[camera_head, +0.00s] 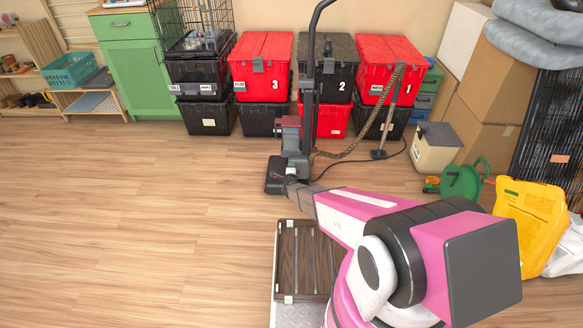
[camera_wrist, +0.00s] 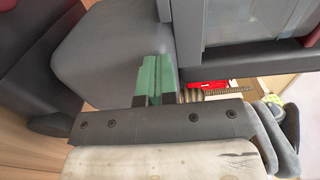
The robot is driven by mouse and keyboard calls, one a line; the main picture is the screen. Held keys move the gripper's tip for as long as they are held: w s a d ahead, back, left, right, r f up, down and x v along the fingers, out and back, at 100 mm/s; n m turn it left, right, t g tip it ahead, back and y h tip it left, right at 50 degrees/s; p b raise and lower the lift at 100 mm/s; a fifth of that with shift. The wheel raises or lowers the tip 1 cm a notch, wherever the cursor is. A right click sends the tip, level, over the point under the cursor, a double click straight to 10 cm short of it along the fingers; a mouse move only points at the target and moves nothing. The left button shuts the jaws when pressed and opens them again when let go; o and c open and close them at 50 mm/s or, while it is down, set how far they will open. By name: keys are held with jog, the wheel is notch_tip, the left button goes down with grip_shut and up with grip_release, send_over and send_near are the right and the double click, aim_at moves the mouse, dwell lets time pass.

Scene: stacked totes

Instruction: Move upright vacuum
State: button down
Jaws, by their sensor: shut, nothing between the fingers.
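The upright vacuum (camera_head: 293,135) stands on the wood floor in front of the stacked totes, with a dark base, a reddish-grey body and a tall dark handle. The vacuum's grey housing (camera_wrist: 110,60) fills much of that view close to the fingers. I cannot tell whether they touch it.
Red and black totes (camera_head: 262,70) stand stacked behind the vacuum. A hose (camera_head: 366,130) and a cord run to its right. The floor (camera_head: 130,220) at left is clear.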

jog(key=w, duration=2)
jog(key=shift+w+d, duration=0.3)
jog(key=shift+d, duration=0.05)
jog(key=shift+s+r, duration=0.1)
jog(key=shift+s, duration=0.05)
